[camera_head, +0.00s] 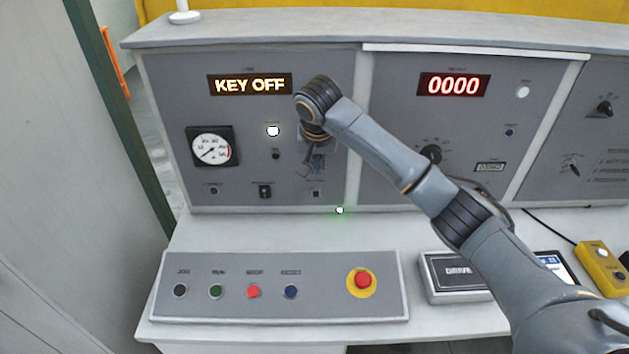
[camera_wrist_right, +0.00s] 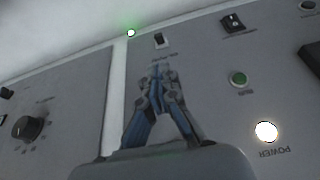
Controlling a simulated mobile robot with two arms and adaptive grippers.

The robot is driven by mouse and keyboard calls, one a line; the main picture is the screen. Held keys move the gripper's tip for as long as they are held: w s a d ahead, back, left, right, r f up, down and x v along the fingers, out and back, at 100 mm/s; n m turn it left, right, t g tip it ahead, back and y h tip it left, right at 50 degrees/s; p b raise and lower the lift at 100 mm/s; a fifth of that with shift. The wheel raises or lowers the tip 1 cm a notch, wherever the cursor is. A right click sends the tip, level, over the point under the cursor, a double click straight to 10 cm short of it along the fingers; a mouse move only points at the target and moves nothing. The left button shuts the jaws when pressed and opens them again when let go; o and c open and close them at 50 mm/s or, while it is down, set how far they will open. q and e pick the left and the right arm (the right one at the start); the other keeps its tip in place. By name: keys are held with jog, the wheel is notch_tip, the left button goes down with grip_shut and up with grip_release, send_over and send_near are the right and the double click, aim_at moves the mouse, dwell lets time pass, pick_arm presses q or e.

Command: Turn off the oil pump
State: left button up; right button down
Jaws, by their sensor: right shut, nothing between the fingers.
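No label that I can read says oil pump. The left grey panel (camera_head: 345,80) has a small rocker switch (camera_head: 316,194) at its lower right. It also shows in the right wrist view (camera_wrist_right: 160,41), just beyond my fingertips, with lettering too small to read. My right gripper (camera_head: 313,172) is in front of this panel, above that switch. In the wrist view its blue-grey fingers (camera_wrist_right: 157,72) are together and empty. I cannot tell whether they touch the panel. A second black switch (camera_head: 265,191) sits to the left, also in the wrist view (camera_wrist_right: 232,23). My left gripper is out of view.
The panel has a lit KEY OFF display (camera_head: 250,85), a gauge (camera_head: 212,147), and a lit white power lamp (camera_head: 273,131). A button box (camera_head: 330,312) with a red emergency button (camera_head: 362,280) lies in front. My right arm crosses the right panel.

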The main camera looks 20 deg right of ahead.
jog(key=p, duration=0.2)
send_near(316, 192)
jog(key=x, duration=0.4)
jog(key=shift+w+f, duration=0.1)
jog(key=shift+f, duration=0.25)
jog(key=shift+w+d+f, duration=0.1)
jog(key=shift+w+f, duration=0.1)
jog(key=shift+f, duration=0.25)
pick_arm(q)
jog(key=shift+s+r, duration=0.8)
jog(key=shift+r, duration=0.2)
